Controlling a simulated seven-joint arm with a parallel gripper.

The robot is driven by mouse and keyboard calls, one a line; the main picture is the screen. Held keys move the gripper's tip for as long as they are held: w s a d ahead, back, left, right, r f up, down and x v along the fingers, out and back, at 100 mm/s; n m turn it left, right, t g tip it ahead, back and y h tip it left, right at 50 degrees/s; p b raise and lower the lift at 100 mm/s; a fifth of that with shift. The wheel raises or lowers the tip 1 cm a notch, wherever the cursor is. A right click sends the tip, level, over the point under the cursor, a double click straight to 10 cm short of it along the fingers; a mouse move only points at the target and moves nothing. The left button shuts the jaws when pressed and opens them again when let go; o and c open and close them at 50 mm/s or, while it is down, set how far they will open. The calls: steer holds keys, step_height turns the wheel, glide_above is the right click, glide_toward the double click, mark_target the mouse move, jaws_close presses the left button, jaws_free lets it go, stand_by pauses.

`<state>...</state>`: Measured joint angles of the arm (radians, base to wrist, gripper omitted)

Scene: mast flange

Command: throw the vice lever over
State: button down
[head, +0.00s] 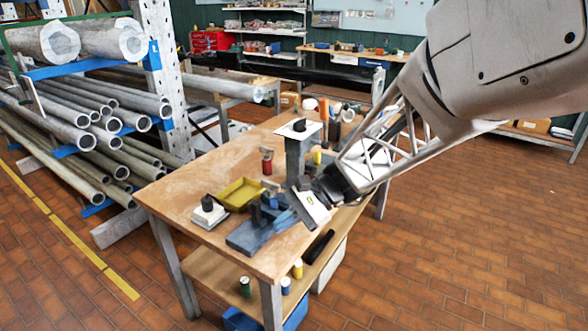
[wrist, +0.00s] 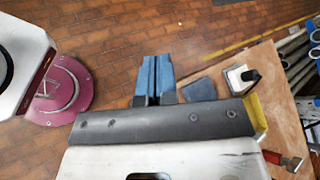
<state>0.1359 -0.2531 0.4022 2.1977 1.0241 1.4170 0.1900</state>
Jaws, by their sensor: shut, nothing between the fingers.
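The vice (head: 246,240) is a low blue-grey block with dark upright parts on the near part of the wooden workbench. I cannot pick out its lever for certain. My gripper (head: 284,219) is over the bench's right edge, close beside or above the vice and partly covering it. In the wrist view, its two blue fingers (wrist: 153,80) lie side by side, shut and empty. A blue-grey flat part (wrist: 198,89), apparently the vice, shows to their right. Whether the fingers touch the vice is unclear.
A yellow tray (head: 240,191) and a white plate with black knob (head: 208,213) stand left of the vice. A grey post (head: 297,160) with a white top rises behind. Red and yellow small items stand near it. Pipe racks are left; open floor is right.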

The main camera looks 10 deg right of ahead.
steer(key=s+d+r+n+t+h, duration=0.2)
steer(key=s+d+n+h, duration=0.35)
steer(key=s, duration=0.25)
steer(key=s+d+r+n+t+h, duration=0.3)
steer(key=s+d+n+h, duration=0.1)
steer(key=s+h, duration=0.4)
steer(key=w+a+r+n+g, duration=0.15)
steer(key=w+r, duration=0.25)
steer(key=w, duration=1)
steer(key=w+r+n+g, duration=0.2)
steer(key=w+r+n, duration=0.1)
steer(key=w, duration=1)
steer(key=w+a+f+n+g+h, duration=0.1)
steer(key=w+f, duration=0.3)
steer(key=w, duration=0.9)
steer(key=w+a+f+n+g+h, duration=0.1)
steer(key=w+a+f+n+g, duration=0.1)
steer(key=w, duration=1.1)
steer(key=shift+w+f+n, duration=0.15)
steer(key=shift+f+n, duration=0.65)
steer(key=shift+f, duration=0.15)
steer(key=shift+f+h, duration=0.1)
steer(key=shift+h, duration=0.15)
